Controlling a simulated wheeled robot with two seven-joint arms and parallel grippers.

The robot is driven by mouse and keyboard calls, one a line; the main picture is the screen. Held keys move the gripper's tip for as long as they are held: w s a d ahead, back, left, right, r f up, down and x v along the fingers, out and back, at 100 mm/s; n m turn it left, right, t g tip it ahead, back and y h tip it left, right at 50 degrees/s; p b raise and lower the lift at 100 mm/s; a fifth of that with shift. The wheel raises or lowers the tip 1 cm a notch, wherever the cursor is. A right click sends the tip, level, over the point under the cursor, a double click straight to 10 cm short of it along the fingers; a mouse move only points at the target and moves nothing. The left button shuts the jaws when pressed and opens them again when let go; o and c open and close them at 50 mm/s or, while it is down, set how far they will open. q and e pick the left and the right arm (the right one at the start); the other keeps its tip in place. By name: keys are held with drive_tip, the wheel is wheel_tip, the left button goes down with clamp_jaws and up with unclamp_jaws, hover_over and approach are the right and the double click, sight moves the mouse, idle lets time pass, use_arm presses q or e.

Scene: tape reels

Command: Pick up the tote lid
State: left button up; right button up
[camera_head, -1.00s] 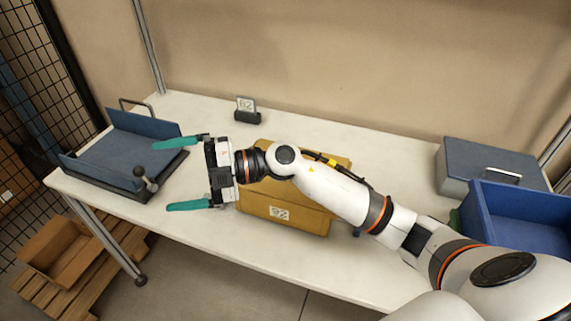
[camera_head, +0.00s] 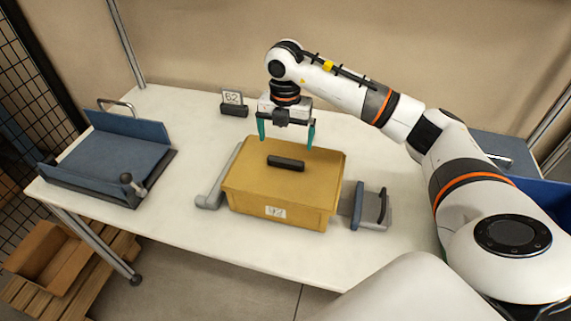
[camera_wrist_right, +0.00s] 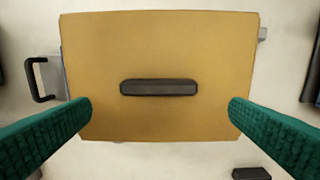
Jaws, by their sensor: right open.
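The yellow tote (camera_head: 270,208) stands upright on the white table with its flat yellow lid (camera_head: 245,172) on top. A black bar handle (camera_head: 286,163) sits in the middle of the lid. My right gripper (camera_head: 287,143) is open and empty, pointing down above the lid's back part. In the right wrist view the lid (camera_wrist_right: 160,50) fills the middle, and its handle (camera_wrist_right: 158,87) lies crosswise between the two spread green fingers (camera_wrist_right: 160,112), with a wide gap on both sides. My left gripper is not in view.
A grey bracket (camera_head: 209,198) stands at the tote's left and a grey clamp with a black handle (camera_head: 375,209) at its right. A blue-walled fixture (camera_head: 115,155) is at left, a "62" sign (camera_head: 233,104) behind. A blue bin (camera_head: 546,192) is at right. The table's front left is clear.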

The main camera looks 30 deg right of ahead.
sight(286, 159)
drive_tip(key=shift+f, duration=0.75)
drive_tip(key=f+p, duration=0.3)
drive_tip(key=f, duration=0.1)
drive_tip(key=shift+s+f, duration=0.1)
drive_tip(key=shift+s, duration=0.1)
drive_tip(key=shift+f, duration=0.6)
drive_tip(key=shift+w, duration=0.1)
drive_tip(key=c, duration=1.1)
